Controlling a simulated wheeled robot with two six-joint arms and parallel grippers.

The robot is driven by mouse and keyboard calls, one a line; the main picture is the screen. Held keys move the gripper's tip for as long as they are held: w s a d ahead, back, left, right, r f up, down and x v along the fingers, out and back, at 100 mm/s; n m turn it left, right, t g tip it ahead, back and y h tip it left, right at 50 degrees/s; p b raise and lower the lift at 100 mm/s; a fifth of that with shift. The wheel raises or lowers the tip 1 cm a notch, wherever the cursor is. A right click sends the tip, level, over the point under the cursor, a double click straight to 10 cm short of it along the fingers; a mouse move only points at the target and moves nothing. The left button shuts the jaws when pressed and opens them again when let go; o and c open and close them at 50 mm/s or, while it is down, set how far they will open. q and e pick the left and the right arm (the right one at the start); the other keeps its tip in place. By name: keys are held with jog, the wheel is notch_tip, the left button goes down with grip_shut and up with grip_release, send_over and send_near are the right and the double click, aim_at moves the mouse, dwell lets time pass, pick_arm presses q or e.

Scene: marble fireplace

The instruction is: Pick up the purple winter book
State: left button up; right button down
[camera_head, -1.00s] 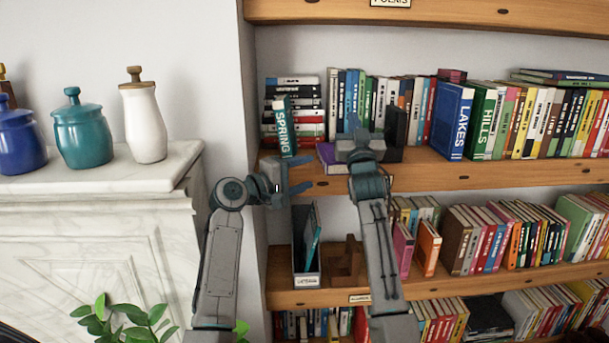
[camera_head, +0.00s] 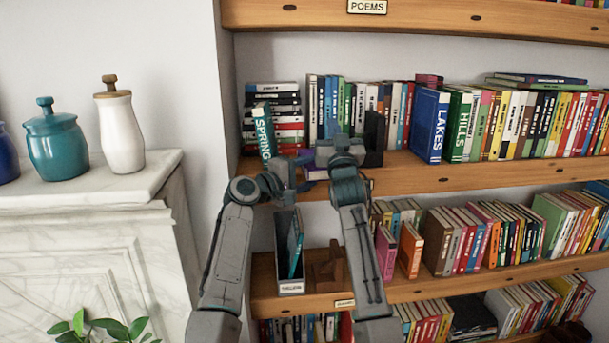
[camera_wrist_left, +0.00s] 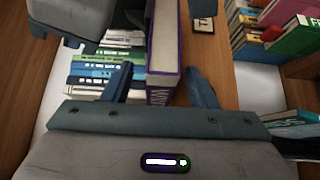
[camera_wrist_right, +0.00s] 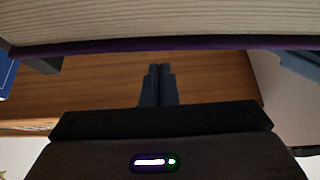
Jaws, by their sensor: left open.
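The purple winter book (camera_head: 307,155) lies on the upper shelf, mostly hidden behind my grippers in the head view. In the left wrist view the book (camera_wrist_left: 163,45) shows its pale pages and purple spine, with part of the lettering in sight. My left gripper (camera_head: 296,176) is open, with its fingers (camera_wrist_left: 158,85) on either side of the spine end; I cannot tell if they touch it. My right gripper (camera_head: 340,150) has its fingertips (camera_wrist_right: 157,70) together with nothing between them. The book's pages and purple cover edge (camera_wrist_right: 160,44) pass close beyond those fingertips.
The green-blue Spring book (camera_head: 264,132) leans against a stack of books (camera_head: 273,100) left of my grippers. A dark bookend (camera_head: 374,135) stands just right. The blue Lakes book (camera_head: 428,125) is farther right. A file holder (camera_head: 289,265) stands on the shelf below.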

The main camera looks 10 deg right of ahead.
pick_arm(q)
grip_shut()
pick_arm(e)
jog(key=shift+r, duration=0.6)
jog(key=v, duration=1.2)
jog(key=shift+d+r, duration=0.1)
